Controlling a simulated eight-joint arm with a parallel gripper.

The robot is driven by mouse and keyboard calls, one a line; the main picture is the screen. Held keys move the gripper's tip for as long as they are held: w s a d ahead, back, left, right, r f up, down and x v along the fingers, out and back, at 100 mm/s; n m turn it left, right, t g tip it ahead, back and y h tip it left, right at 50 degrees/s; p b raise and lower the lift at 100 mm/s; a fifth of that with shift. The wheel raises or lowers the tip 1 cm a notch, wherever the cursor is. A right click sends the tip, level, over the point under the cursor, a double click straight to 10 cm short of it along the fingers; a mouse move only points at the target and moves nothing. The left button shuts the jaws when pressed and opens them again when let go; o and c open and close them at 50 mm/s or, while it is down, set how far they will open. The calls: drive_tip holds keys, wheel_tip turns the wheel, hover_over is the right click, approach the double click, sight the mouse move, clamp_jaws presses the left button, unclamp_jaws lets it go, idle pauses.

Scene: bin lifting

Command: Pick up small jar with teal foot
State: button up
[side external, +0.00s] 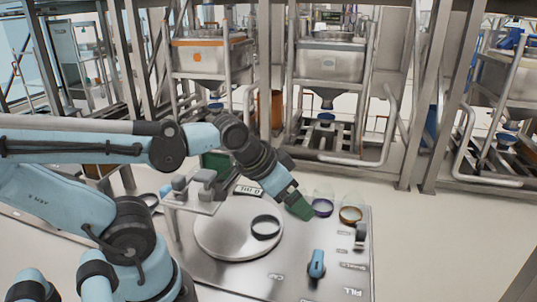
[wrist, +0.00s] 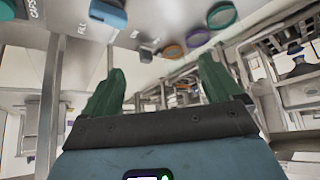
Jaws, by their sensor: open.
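The small jar with the teal foot (wrist: 221,14) shows in the wrist view at the top, right of centre. Mainly its teal ring is visible there. I cannot make it out in the side view, where my gripper may hide it. My gripper (side external: 302,208) has green fingers and points down and right over the work plate, near the jar row. In the wrist view its two fingers (wrist: 158,82) are spread wide with nothing between them. The teal-footed jar lies beyond the fingers, apart from them.
A clear jar with a purple foot (side external: 322,207) and one with an orange foot (side external: 350,214) stand close by. A dark ring (side external: 266,226) lies on the round disc (side external: 215,240). A blue device (side external: 316,263) stands toward the front. The steel plate between is mostly clear.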

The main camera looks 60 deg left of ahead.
idle(0.5)
drive_tip(key=w+a+n+g, duration=0.2)
drive_tip(key=w+a+n, duration=0.1)
drive_tip(key=n, duration=0.7)
drive_tip(key=w+a+n+g, duration=0.2)
drive_tip(key=w+a+n, duration=0.2)
drive_tip(key=n, duration=0.7)
drive_tip(key=w+a+n+g, duration=0.3)
drive_tip(key=a+n, duration=0.3)
drive_tip(key=n, duration=0.4)
drive_tip(key=shift+w+a+r, duration=0.15)
drive_tip(key=shift+w+a, duration=0.15)
drive_tip(key=shift+w, duration=0.45)
drive_tip(key=shift+n, duration=0.3)
wheel_tip(320, 180, down, 7)
drive_tip(key=shift+r, duration=0.15)
drive_tip(key=shift+s+d+f, duration=0.1)
drive_tip(key=shift+d+f, duration=0.05)
drive_tip(key=shift+f, duration=2.55)
drive_tip(key=shift+c, duration=0.2)
